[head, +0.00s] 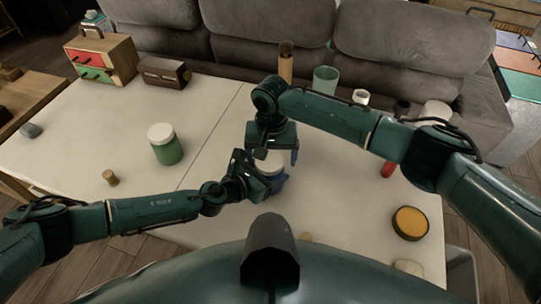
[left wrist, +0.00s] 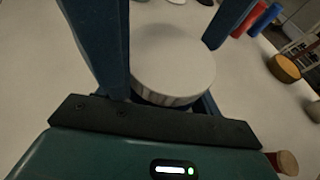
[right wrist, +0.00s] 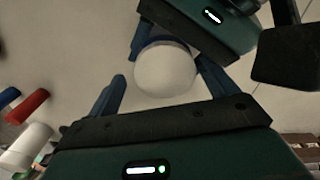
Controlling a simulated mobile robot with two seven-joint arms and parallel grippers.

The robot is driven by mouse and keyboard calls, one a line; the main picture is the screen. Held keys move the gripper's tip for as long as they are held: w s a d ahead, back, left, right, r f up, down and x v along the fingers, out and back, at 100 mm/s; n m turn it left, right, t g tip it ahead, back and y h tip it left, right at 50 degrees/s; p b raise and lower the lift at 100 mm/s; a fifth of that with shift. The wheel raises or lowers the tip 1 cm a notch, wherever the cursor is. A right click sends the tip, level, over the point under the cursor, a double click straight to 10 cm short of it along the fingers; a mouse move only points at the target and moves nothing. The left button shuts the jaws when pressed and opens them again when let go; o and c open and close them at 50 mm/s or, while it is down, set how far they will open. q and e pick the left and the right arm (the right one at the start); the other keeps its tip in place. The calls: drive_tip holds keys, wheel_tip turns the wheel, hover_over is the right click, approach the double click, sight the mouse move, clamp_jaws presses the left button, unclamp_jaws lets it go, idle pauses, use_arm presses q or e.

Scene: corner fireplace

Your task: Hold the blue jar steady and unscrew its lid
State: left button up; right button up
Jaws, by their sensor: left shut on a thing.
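The blue jar stands upright on the white table, with its round white lid (head: 268,163) on top. The lid also shows in the left wrist view (left wrist: 172,62) and in the right wrist view (right wrist: 165,70). The jar's blue body is mostly hidden by grippers and lid. My left gripper (head: 262,181) is shut on the blue jar, its fingers on either side below the lid. My right gripper (right wrist: 162,86) is open above the jar, pointing down. Its two fingers are on either side of the lid, with a clear gap on the left side.
A green jar with a white lid (head: 165,145) and a cork (head: 110,178) stand to the left. A round yellow-topped tin (head: 410,222) and a red object (head: 387,170) are to the right. A wooden bottle (head: 286,64) and green glass (head: 325,80) stand at the back.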

drive_tip(key=shift+s+a+r, duration=0.1)
drive_tip(key=shift+a+r, duration=0.05)
drive_tip(key=shift+a, duration=0.1)
drive_tip(key=shift+r, duration=0.35)
wheel_tip(320, 180, up, 4)
drive_tip(key=shift+f, duration=0.2)
drive_tip(key=shift+c, duration=0.2)
drive_tip(key=shift+a+r+m, duration=0.25)
drive_tip(key=shift+r+m, duration=0.65)
drive_tip(key=shift+r, duration=0.2)
drive_tip(key=shift+c, duration=0.2)
drive_tip(key=shift+d+r+m, duration=0.25)
drive_tip(key=shift+r+m, duration=0.25)
drive_tip(key=shift+d+f, duration=0.15)
drive_tip(key=shift+f, duration=0.35)
wheel_tip(320, 180, down, 7)
drive_tip(key=shift+r, duration=0.1)
